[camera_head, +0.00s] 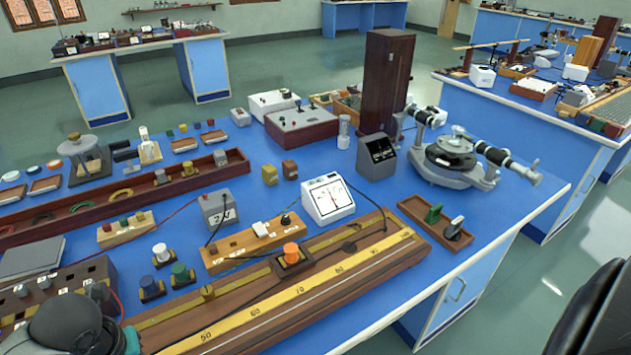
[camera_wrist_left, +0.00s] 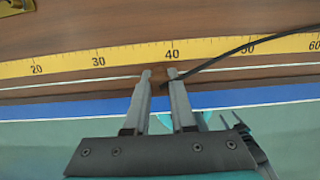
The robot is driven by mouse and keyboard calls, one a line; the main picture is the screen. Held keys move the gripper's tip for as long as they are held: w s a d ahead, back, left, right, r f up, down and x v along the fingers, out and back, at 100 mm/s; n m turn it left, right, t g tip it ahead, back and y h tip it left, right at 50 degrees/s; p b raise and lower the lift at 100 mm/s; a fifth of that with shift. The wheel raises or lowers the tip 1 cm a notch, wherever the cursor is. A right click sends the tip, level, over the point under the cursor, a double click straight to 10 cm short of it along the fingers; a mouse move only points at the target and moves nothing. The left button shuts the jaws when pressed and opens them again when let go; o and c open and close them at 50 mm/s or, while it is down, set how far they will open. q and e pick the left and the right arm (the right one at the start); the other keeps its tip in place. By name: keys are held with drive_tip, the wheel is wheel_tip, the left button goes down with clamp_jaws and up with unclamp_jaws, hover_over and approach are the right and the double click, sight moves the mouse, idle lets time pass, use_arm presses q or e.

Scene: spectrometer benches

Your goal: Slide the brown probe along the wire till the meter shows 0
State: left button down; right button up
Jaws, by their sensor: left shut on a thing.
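The wooden wire board carries a yellow scale (camera_head: 265,318), which also crosses the left wrist view (camera_wrist_left: 105,58). A thin pale wire (camera_wrist_left: 70,82) runs along its near side. My left gripper (camera_wrist_left: 160,73) is at the wire, just below the 40 mark and slightly to its left. Its fingers are a little apart, gripping the probe, which is barely distinguishable against the brown wood. A black lead runs from between the fingers up to the right. The white meter (camera_head: 328,198) faces me; its needle is too small to read surely. My right gripper is out of view.
An orange-topped block (camera_head: 291,254) sits on the board's back strip. A grey supply box (camera_head: 218,208) and a wooden key block (camera_head: 250,243) stand behind the board. A small tray (camera_head: 436,222) lies to the right. Bare blue bench top lies along the board's near right side.

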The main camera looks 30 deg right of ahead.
use_arm(q)
drive_tip(key=shift+s+a+f, duration=0.1)
drive_tip(key=shift+s+f, duration=0.15)
drive_tip(key=shift+f, duration=0.05)
drive_tip(key=c, duration=0.7)
unclamp_jaws()
drive_tip(key=shift+w, duration=0.1)
drive_tip(key=shift+r, duration=0.1)
